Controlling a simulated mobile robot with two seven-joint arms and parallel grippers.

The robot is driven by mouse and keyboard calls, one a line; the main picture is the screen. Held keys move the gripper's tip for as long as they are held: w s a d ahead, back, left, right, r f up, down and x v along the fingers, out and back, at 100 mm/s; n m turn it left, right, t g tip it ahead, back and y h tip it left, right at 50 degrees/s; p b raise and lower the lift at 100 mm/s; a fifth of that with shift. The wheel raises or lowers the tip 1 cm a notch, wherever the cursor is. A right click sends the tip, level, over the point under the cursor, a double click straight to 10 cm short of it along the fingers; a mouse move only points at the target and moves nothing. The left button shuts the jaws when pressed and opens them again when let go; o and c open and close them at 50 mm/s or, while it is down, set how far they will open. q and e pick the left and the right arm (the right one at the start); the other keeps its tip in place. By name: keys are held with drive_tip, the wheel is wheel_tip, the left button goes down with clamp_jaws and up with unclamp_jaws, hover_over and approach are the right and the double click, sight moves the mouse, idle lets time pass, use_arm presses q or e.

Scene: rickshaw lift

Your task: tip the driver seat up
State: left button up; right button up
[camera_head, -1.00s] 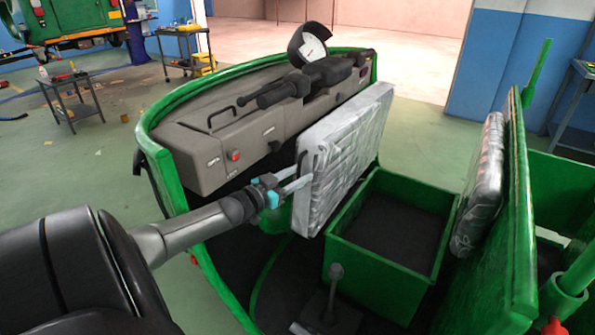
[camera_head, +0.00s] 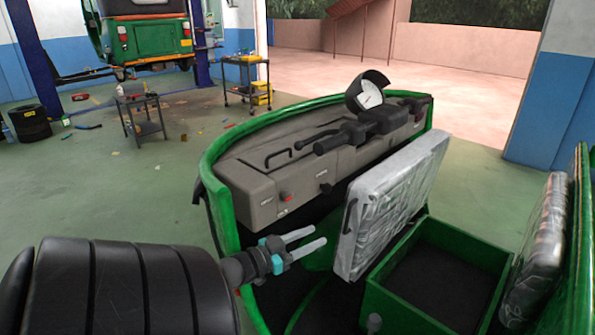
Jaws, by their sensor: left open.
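The driver seat (camera_head: 392,208) is a pad in grey, wrinkled wrapping with a dark loop handle on its left edge. It stands tipped up, leaning a little to the right, at the edge of an open green seat box (camera_head: 480,243) with a dark inside. My left gripper (camera_head: 306,241) is open and empty, to the left of the seat and apart from it. Its two pale fingers point right towards the seat's lower left side. My right gripper is not in view.
The grey dashboard (camera_head: 262,185) with black handlebar and round gauge (camera_head: 369,94) lies behind my left gripper, inside the green body rim (camera_head: 213,150). A wrapped backrest (camera_head: 543,235) stands at right. Trolleys (camera_head: 141,113) and another rickshaw (camera_head: 150,38) are farther back.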

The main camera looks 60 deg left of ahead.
use_arm(q)
drive_tip(key=shift+s+p, duration=0.35)
drive_tip(key=shift+s, duration=1.5)
drive_tip(key=s+d+f+n+g+y, duration=0.1)
drive_tip(key=s+d+f+g, duration=0.2)
drive_tip(key=f, duration=0.6)
drive_tip(key=s+d+f+g, duration=0.2)
drive_tip(key=s+f, duration=0.3)
drive_tip(key=f, duration=0.3)
drive_tip(key=s+d+f+n+g+y, duration=0.1)
drive_tip(key=s+d+f+g, duration=0.2)
drive_tip(key=f, duration=0.6)
drive_tip(key=s+d+f+m+g+h, duration=0.1)
drive_tip(key=s+d+f+g, duration=0.2)
drive_tip(key=s+d+f, duration=0.2)
drive_tip(key=s+d+f+m+g, duration=0.1)
drive_tip(key=s+d+f+g, duration=0.2)
drive_tip(key=d, duration=0.7)
drive_tip(key=s+d+f+m+g+h, duration=0.1)
drive_tip(key=s+d+f+g, duration=0.1)
drive_tip(key=s+d+f, duration=0.5)
drive_tip(key=s+d, duration=0.1)
drive_tip(key=s, duration=0.1)
drive_tip(key=shift+s+m+g+h, duration=0.3)
drive_tip(key=shift+g, duration=0.1)
